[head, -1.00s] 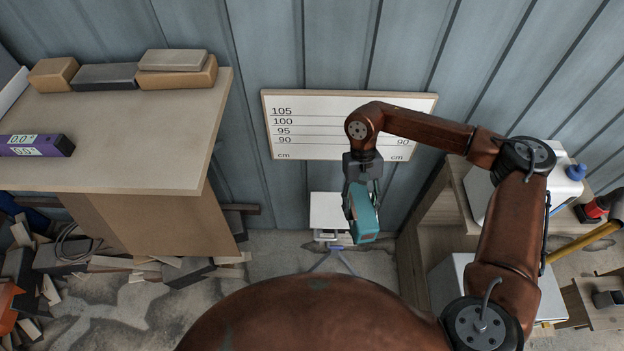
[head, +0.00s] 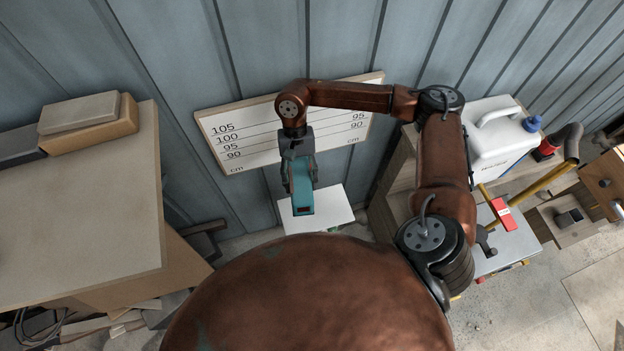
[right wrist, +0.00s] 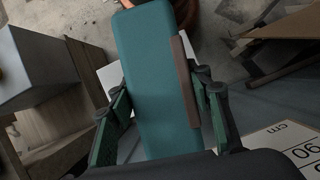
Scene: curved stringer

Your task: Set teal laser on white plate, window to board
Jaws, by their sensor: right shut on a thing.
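The teal laser (head: 302,194) is held in my right gripper (head: 299,180), which is shut on it. In the right wrist view the laser (right wrist: 152,75) fills the middle, between the two fingers. The white plate (head: 328,211) is below and behind the laser in the head view, partly hidden by it; I cannot tell how far above the plate the laser is. The board (head: 245,136) with height lines and numbers is on the wall behind, partly covered by my right arm. A dark window shows on the laser's end facing the head camera. My left gripper is not in view.
A wooden bench (head: 80,200) with blocks (head: 92,122) stands at the left. At the right, a white canister (head: 500,140) stands on a wooden cabinet, with a yellow-handled tool and a red item near it.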

